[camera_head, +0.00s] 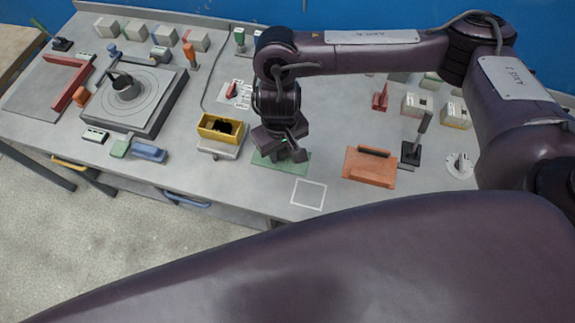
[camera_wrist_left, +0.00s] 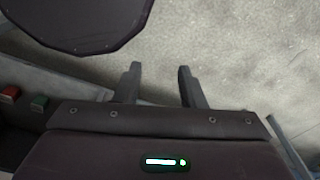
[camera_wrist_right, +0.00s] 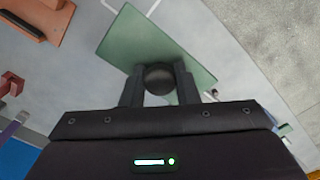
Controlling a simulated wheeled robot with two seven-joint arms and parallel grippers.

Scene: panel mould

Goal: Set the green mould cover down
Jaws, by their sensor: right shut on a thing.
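The green mould cover (camera_head: 296,160) is a flat green plate with a dark round knob, just behind and left of a white square outline (camera_head: 309,194) on the bench. My right gripper (camera_head: 290,152) is above it, shut on the knob (camera_wrist_right: 159,78). The right wrist view shows the green plate (camera_wrist_right: 150,40) beyond the fingers. I cannot tell whether the plate touches the bench. My left gripper (camera_wrist_left: 158,82) shows only in its wrist view, with fingers apart and nothing between them, above the floor.
A yellow open box (camera_head: 208,133) stands left of the cover. An orange plate with a dark handle (camera_head: 358,173) lies to the right, near a black lever (camera_head: 413,150). A round-dish mould block (camera_head: 150,101) is farther left. The bench's front edge is close to the outline.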

